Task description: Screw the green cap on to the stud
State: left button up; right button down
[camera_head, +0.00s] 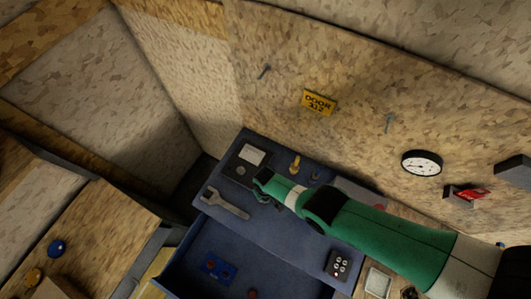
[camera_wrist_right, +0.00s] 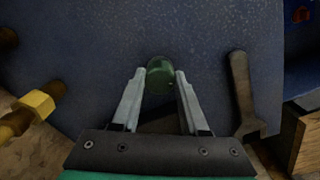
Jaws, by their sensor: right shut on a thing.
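The green cap (camera_wrist_right: 160,74) is round and slightly glossy, and sits between the two fingertips of my right gripper (camera_wrist_right: 160,84) in the right wrist view. The fingers are shut on it, over the blue worktop (camera_wrist_right: 105,40). In the head view my right gripper (camera_head: 262,188) is over the worktop, between a wrench and a yellow brass-like piece; the cap cannot be made out there. No stud can be picked out for sure; whether one is under the cap is hidden. My left gripper is not in view.
The wrench (camera_wrist_right: 243,95) lies right of the gripper in the wrist view. The yellow hex-shaped piece (camera_wrist_right: 36,105) stands at left; it also shows in the head view (camera_head: 295,164). A dark panel (camera_head: 246,162) lies behind the gripper. An open blue drawer (camera_head: 205,285) is in front.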

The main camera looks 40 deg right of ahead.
jog(key=m, duration=0.6)
jog(key=shift+m, duration=0.3)
jog(key=m, duration=0.6)
jog(key=shift+c, duration=1.7)
grip_release()
jog(key=shift+c, duration=0.8)
